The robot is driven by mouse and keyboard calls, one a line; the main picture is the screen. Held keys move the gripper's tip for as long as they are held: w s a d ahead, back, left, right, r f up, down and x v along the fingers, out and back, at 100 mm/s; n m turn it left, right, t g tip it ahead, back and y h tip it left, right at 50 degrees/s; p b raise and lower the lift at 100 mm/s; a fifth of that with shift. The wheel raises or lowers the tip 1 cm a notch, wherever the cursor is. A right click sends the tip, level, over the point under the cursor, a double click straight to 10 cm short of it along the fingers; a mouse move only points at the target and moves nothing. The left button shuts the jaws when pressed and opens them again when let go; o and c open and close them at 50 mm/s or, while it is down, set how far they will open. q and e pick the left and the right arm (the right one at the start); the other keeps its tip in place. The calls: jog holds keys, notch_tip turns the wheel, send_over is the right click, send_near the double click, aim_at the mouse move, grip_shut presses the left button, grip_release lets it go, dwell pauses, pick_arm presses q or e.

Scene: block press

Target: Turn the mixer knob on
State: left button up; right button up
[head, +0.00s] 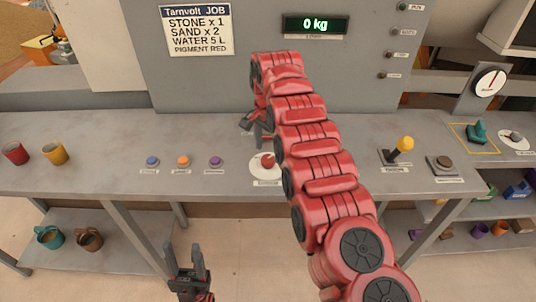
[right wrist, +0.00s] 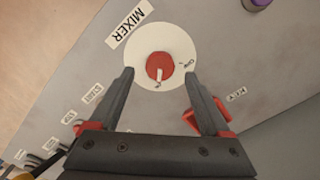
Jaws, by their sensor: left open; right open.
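The mixer knob (head: 267,160) is a red round knob on a white disc on the grey bench. In the right wrist view the knob (right wrist: 160,66) shows from above, with small labels on the disc beside it and a MIXER label (right wrist: 131,20). A small white mark shows on the knob; its exact setting is hard to read. My right gripper (right wrist: 159,72) is open, its fingers on either side of the knob in that view and apart from it. In the head view it hangs above the knob, partly hidden by my red arm. My left gripper (head: 190,252) is open and empty, in front of the bench.
Blue, orange and purple buttons (head: 183,160) lie left of the knob. Red and yellow mugs (head: 54,153) stand far left. A display (head: 315,25) reads 0 kg.

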aim_at(268, 159)
notch_tip(268, 159, up, 14)
jog(key=p, duration=1.3)
jog(key=shift+r, duration=0.2)
jog(key=shift+s+f, duration=0.1)
jog(key=shift+s, duration=0.05)
